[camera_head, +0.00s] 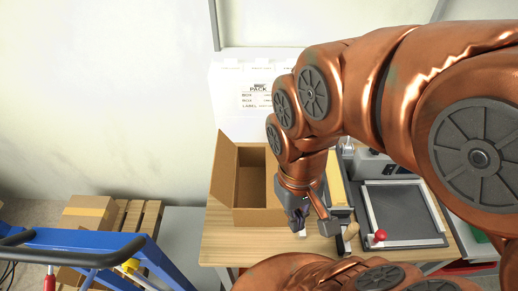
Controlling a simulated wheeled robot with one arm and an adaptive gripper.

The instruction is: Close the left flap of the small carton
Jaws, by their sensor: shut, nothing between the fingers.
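The small carton (252,217) stands on the wooden bench, its top open and its brown inside showing. Its left flap (223,170) stands raised, tilted outward along the left side. The right part of the carton is hidden behind my arm. My gripper (299,227) is shut and empty. In the picture it is just right of the carton's front right corner, pointing down; I cannot tell whether it touches the carton.
The wooden bench (232,247) has bare room in front of the carton. A grey framed tray with a red knob (380,235) lies to the right. A white board (238,100) stands behind. A blue cart rail (80,240), a pallet and a closed box (88,212) are at left.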

